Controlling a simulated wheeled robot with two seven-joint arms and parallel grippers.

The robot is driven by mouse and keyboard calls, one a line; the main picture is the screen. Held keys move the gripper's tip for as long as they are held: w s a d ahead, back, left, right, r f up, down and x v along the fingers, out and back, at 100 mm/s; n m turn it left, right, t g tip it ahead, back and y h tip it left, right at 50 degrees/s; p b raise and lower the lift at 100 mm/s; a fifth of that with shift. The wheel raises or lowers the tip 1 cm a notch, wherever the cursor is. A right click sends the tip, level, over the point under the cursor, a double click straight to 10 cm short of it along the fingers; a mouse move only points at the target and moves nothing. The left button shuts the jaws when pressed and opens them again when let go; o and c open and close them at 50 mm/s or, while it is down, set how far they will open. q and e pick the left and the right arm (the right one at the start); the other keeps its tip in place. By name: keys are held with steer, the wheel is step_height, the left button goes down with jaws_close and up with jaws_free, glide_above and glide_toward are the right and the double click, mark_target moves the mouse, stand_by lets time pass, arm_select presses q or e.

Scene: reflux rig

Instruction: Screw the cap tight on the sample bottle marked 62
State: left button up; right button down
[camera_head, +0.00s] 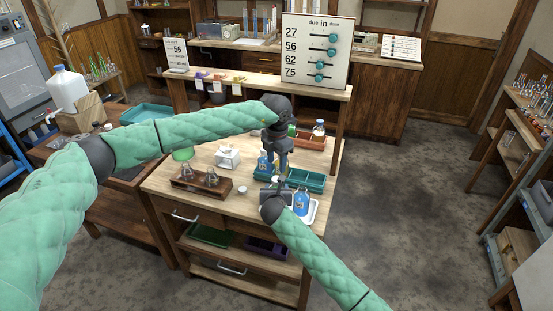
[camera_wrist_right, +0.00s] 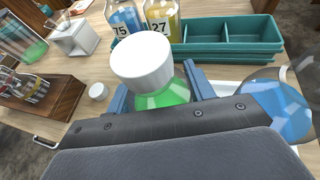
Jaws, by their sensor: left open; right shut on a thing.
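My right gripper (camera_wrist_right: 165,95) is shut on a green bottle (camera_wrist_right: 165,97), which stands upright between the blue fingers. A large white cap (camera_wrist_right: 143,62) sits on top of it; I cannot tell how tight it is. No number shows on this bottle from here. My left gripper (camera_head: 280,168) is open and points down above my right gripper (camera_head: 275,192) in the head view; its fingertips are hard to make out. It does not show in the right wrist view. Bottles marked 75 (camera_wrist_right: 125,18) and 27 (camera_wrist_right: 161,20) stand behind the held bottle.
A teal compartment tray (camera_wrist_right: 225,42) lies behind to the right. A flask of blue liquid (camera_head: 301,203) stands close on the right. A small white cap (camera_wrist_right: 98,91) lies loose on the bench. A wooden block with flasks (camera_head: 202,188) is on the left. A sign (camera_head: 316,50) lists 62.

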arm_select(q)
steer(key=n, duration=0.4)
steer(key=shift+r+n, duration=0.15)
steer(key=shift+n, duration=0.15)
steer(key=n, duration=0.4)
steer(key=shift+r, duration=0.1)
steer(key=n, duration=0.7)
steer(key=shift+s+r, duration=0.1)
steer(key=shift+r, duration=0.1)
steer(key=shift+f, duration=0.1)
steer(key=shift+f, duration=3.9)
steer(key=c, duration=1)
